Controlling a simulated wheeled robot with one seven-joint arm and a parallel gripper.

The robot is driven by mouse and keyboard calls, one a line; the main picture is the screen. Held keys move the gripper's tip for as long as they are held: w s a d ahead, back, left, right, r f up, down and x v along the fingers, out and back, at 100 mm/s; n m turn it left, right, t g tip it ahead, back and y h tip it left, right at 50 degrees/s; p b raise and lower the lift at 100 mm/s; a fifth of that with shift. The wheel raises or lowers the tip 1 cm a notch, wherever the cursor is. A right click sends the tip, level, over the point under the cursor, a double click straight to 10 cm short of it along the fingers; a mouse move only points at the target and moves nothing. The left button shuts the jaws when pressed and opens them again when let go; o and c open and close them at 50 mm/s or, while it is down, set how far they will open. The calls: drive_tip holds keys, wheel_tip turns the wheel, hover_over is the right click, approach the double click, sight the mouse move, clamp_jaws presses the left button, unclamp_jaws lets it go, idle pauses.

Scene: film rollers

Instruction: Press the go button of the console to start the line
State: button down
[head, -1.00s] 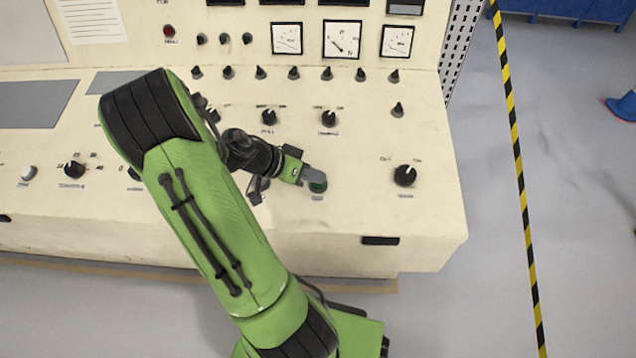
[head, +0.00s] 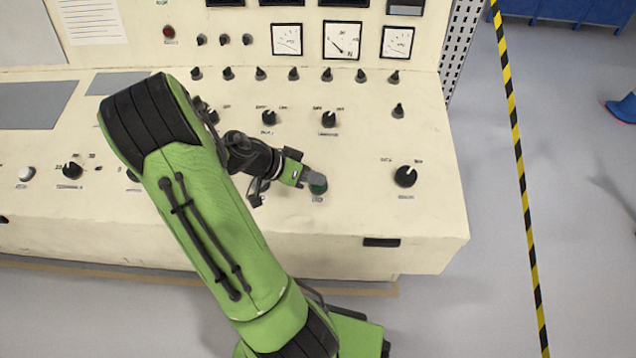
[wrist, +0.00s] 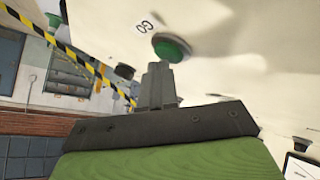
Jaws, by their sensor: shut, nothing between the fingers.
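The cream console (head: 260,220) carries a green go button (head: 318,187) on its sloped panel, right of the middle. In the wrist view the green button (wrist: 172,47) shows just beyond my fingertips, with a white "GO" label (wrist: 146,22) beside it. My gripper (head: 315,179) is shut and empty, with its grey fingers at the button's upper edge in the head view. In the wrist view the shut fingertips (wrist: 158,68) are close under the button. I cannot tell whether they touch it. The fingers hide part of the button in the head view.
A black rotary knob (head: 405,176) stands right of the button, and several more knobs (head: 328,119) line the panel above. A white button (head: 26,174) is at the far left. Dials (head: 342,40) are on the upright back. Yellow-black tape (head: 520,170) marks the floor at right.

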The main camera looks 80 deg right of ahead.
drive_tip(key=shift+f, duration=0.1)
idle(0.3)
drive_tip(key=shift+a+r+p, duration=0.2)
drive_tip(key=shift+r+p, duration=0.25)
drive_tip(key=shift+r, duration=0.4)
drive_tip(key=shift+r, duration=0.1)
drive_tip(key=r+p, duration=0.1)
drive_tip(key=r, duration=0.1)
drive_tip(key=a+r+p, duration=0.1)
drive_tip(key=r+p, duration=0.1)
drive_tip(key=shift+s+r, duration=0.2)
drive_tip(key=shift+r, duration=0.15)
idle(0.3)
